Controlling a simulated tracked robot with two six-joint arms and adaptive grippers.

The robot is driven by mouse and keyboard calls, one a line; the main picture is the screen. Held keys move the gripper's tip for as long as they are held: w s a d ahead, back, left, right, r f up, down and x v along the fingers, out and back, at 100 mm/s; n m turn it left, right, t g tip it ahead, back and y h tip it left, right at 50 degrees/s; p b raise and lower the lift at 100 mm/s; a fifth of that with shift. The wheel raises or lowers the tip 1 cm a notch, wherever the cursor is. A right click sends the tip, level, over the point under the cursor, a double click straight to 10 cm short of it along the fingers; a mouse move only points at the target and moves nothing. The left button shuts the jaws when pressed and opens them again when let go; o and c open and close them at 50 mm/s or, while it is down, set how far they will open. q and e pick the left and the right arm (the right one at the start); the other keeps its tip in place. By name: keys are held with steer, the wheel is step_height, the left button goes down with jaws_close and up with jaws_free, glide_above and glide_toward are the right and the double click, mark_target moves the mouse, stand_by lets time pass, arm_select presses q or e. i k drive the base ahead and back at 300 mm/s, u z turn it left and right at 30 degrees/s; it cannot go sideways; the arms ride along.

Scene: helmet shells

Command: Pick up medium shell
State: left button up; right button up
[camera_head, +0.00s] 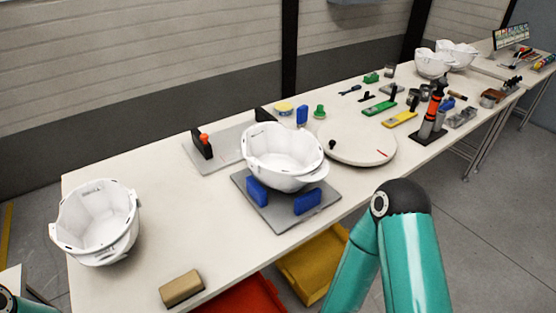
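Several white helmet shells are in the head view, and I cannot tell for sure which is the medium one. One shell (95,222) sits open side up on the table's left end. Another shell (283,158) rests open side up on a grey plate (262,208) with blue blocks (257,191) at its front. Two more shells, a nearer one (432,64) and a farther one (459,54), stand close together at the far right end. My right arm rises at the lower right, but its gripper is out of view. Only a bit of my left arm shows at the lower left corner.
The long white table (170,236) also holds a tan block (181,289) at its front edge, a round white turntable (357,144), and a black and orange tool (433,107). Red (243,297) and yellow (313,263) bins are below. Table space between the left and middle shells is clear.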

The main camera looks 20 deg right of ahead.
mark_target(286, 160)
steer(key=k, duration=1.2)
steer(key=z, duration=0.05)
steer(key=i, duration=0.75)
steer(key=u, duration=0.45)
